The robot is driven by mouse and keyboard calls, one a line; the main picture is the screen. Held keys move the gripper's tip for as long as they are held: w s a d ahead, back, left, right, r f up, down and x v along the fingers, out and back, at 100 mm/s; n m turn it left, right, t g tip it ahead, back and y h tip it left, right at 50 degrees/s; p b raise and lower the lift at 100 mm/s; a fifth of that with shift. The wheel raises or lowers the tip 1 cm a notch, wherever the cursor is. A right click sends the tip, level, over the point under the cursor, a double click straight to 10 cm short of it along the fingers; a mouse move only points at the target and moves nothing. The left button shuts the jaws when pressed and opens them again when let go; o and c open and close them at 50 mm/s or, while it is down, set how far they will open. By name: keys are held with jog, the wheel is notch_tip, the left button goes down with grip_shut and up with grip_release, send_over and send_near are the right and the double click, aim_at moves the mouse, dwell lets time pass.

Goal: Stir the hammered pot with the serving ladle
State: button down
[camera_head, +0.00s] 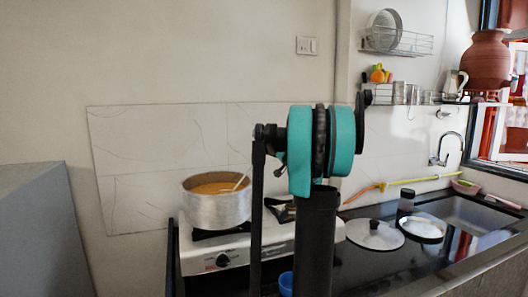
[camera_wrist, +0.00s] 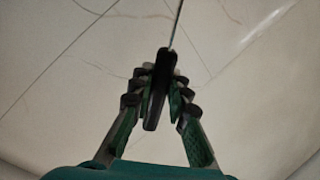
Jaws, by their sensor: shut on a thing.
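The hammered pot (camera_head: 216,205) is a silvery metal pot with an orange-brown content, standing upright on the left side of the white stove (camera_head: 205,262). A thin pale rod (camera_head: 240,183) slants out of its right side; I cannot tell whether it belongs to the ladle. In the wrist view my gripper (camera_wrist: 162,78) is shut on the black handle of the serving ladle (camera_wrist: 155,108). A thin shaft runs from the handle to the top edge; the bowl end is out of view. My arm hides the gripper in the head view.
Lids (camera_head: 373,235) lie on the dark counter right of the stove, by a sink (camera_head: 470,215). A blue cup (camera_head: 286,283) is partly hidden behind my arm. A dish rack (camera_head: 398,40) hangs on the wall. A clay pot (camera_head: 488,62) stands by the window. A grey block (camera_head: 40,230) stands left.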

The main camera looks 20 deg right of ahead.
jog(key=shift+w+a, duration=2.1)
jog(key=shift+a, duration=0.6)
notch_tip(320, 180, up, 13)
jog(key=s+d, duration=0.2)
jog(key=shift+s+d+f, duration=0.15)
jog(key=shift+s+d, duration=0.05)
jog(key=shift+d, duration=0.1)
dwell(1.0)
jog(key=shift+w+d, duration=0.1)
dwell(0.6)
